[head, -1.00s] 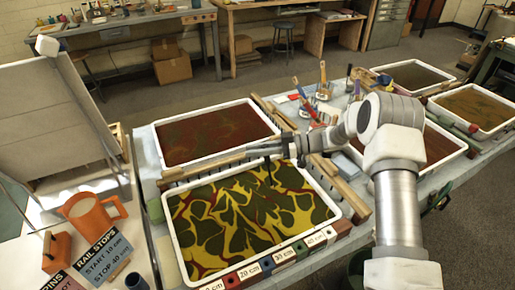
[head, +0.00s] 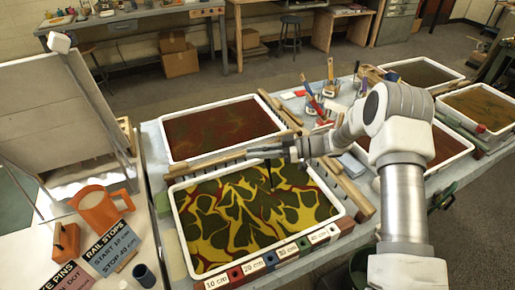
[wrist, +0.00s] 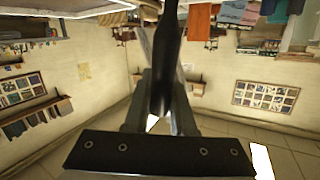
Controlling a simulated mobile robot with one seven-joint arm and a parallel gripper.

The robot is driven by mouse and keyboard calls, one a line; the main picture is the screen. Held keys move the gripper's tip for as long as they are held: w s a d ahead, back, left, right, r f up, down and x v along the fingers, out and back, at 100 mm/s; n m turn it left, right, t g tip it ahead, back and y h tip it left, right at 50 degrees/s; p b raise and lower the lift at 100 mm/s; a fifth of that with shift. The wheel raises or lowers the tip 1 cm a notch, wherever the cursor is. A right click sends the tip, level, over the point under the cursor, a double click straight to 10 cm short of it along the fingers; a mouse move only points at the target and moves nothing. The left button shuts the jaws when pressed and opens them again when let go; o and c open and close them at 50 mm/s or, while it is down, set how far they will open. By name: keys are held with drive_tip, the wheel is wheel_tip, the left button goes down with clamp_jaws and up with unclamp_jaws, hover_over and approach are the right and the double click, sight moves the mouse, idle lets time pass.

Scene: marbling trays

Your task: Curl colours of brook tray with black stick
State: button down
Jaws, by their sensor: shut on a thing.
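My gripper (head: 274,150) is shut on the black stick (head: 269,174), above the far side of the near tray (head: 345,208). The stick also shows in the wrist view (wrist: 167,55), dark between the two fingers. In the head view it points down over the near tray's colours. I cannot tell whether its tip touches the surface. The near tray is white-rimmed and holds yellow, dark green and red veined colours. No name is readable on it.
A dark red tray (head: 279,117) lies behind the near tray, with wooden rails between. Blocks marked in centimetres (head: 262,265) line the front edge. Pots of brushes (head: 330,90) stand behind. More trays (head: 489,129) are at right.

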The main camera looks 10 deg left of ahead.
drive_tip(key=shift+s, duration=0.2)
drive_tip(key=shift+s+d+p, duration=0.35)
drive_tip(key=shift+s, duration=0.5)
drive_tip(key=shift+s+d+p, duration=0.3)
drive_tip(key=shift+s+d, duration=0.35)
drive_tip(key=shift+d, duration=0.15)
drive_tip(key=shift+s+d, duration=0.2)
drive_tip(key=shift+d, duration=0.8)
